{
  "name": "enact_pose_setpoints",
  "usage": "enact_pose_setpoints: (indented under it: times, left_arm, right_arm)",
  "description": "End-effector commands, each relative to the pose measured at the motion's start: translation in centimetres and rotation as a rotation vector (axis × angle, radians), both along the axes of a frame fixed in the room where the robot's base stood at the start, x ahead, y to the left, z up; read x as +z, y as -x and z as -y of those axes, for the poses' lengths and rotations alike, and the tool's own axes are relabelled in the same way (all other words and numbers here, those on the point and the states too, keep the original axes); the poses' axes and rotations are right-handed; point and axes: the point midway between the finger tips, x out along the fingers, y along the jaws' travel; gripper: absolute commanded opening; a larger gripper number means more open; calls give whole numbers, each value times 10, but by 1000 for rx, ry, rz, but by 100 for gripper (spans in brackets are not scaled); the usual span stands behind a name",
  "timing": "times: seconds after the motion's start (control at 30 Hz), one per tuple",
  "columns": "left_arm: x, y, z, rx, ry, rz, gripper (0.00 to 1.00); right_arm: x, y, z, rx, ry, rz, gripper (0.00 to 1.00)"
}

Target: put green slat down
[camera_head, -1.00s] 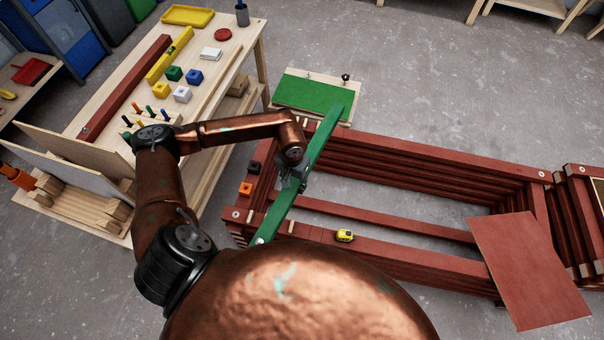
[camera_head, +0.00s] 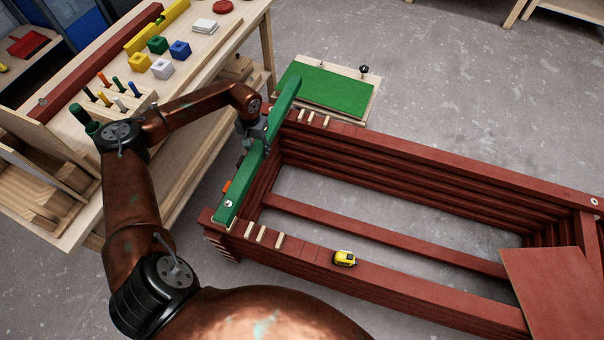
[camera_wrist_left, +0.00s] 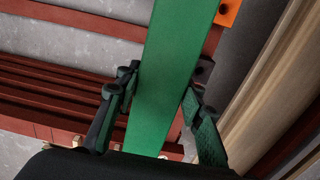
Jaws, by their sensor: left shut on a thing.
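The long green slat (camera_head: 272,130) is in my left gripper (camera_head: 254,132), gripped near its middle. In the head view it spans the left end of the red slatted frame (camera_head: 390,152), one end over the far long side and the other over the near long side. I cannot tell if it touches the frame. In the left wrist view the slat (camera_wrist_left: 166,75) runs between the two dark fingers (camera_wrist_left: 158,112), which are closed on its edges. My right gripper is not in view.
Short pale strips (camera_head: 262,234) stand along both long sides. A yellow tape measure (camera_head: 344,258) sits on the near side, and a red board (camera_head: 548,290) lies across the right part. A workbench (camera_head: 215,75) with coloured blocks is at left; a green-topped board (camera_head: 330,88) lies behind.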

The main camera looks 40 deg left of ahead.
Motion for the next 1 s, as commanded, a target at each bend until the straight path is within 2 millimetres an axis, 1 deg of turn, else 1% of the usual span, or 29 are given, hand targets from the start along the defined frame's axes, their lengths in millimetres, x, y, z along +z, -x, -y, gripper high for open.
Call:
enact_pose_setpoints:
  times: [0.07, 0.17, 0.37, 0.53, 0.6, 0.7, 0.83, 0.9, 1.0]
  left_arm:
    - [-4, -4, -1, 4, 1, 3, 0]
    - [-9, -7, 10, 2, 4, 4, 0]
    - [-28, -14, 51, -1, 5, 2, 0]
    - [-45, -21, 87, 0, 5, 3, 0]
    - [-59, -22, 97, 2, 4, 0, 0]
    - [-76, -24, 110, 2, 4, 0, 0]
    - [-90, -27, 122, 4, 3, 2, 0]
    - [-94, -28, 126, 4, 2, 3, 0]
    - [-96, -28, 129, 4, 2, 4, 0]
  right_arm:
    - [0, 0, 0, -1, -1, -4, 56]
    - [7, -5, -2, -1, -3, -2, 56]
    - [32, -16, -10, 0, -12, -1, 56]
    - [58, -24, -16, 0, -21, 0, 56]
    - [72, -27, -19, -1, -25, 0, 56]
    - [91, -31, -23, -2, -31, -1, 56]
    - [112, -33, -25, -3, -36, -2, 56]
    - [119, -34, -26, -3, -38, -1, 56]
    - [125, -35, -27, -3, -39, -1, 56]
